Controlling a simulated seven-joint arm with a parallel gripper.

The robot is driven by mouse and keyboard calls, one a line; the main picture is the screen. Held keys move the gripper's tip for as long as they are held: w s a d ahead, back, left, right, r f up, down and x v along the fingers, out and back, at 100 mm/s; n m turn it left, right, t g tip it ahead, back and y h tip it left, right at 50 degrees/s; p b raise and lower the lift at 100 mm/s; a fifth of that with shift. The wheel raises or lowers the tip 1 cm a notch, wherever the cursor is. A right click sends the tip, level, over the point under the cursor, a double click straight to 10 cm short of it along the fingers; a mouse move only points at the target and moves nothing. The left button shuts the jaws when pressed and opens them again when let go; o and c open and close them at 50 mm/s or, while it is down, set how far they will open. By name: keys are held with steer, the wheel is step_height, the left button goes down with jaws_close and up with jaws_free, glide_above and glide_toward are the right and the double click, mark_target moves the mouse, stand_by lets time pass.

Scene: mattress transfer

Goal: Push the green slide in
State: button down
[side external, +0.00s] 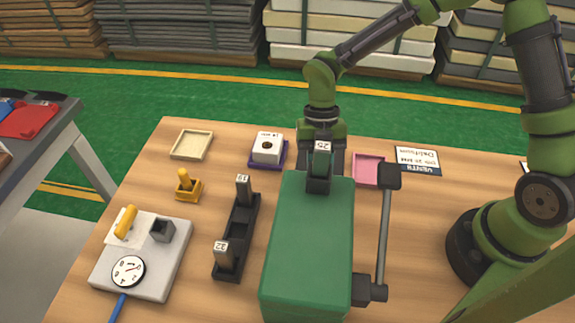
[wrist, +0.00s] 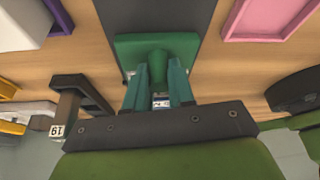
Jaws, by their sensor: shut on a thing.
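The green slide (wrist: 157,48) shows in the wrist view as a green plate with a rounded knob. My gripper (wrist: 160,78) has its two teal fingers on either side of that knob and is shut on it. In the side view a large green box (side external: 308,240) stands at the front middle of the table. My gripper (side external: 322,160) points down at the far end of this box, by a dark green upright piece with a number label. The fingertips and the contact with the slide are partly hidden there.
A dark lever (side external: 384,235) runs along the box's right side. A black rack (side external: 237,230) with numbered blocks stands left. A pink tray (side external: 369,171), a white block (side external: 267,147) on a purple base and a cream tray (side external: 191,145) lie behind. A dial panel (side external: 140,257) is front left.

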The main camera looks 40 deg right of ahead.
steer(key=shift+s+a, duration=1.65)
steer(key=shift+a, duration=0.05)
steer(key=c, duration=1)
jaws_free()
steer(key=shift+d, duration=0.1)
steer(key=shift+w+r, duration=0.15)
steer(key=shift+r, duration=0.05)
steer(key=v, duration=1.6)
steer(key=shift+w+d+r, duration=0.1)
steer(key=shift+r, duration=0.05)
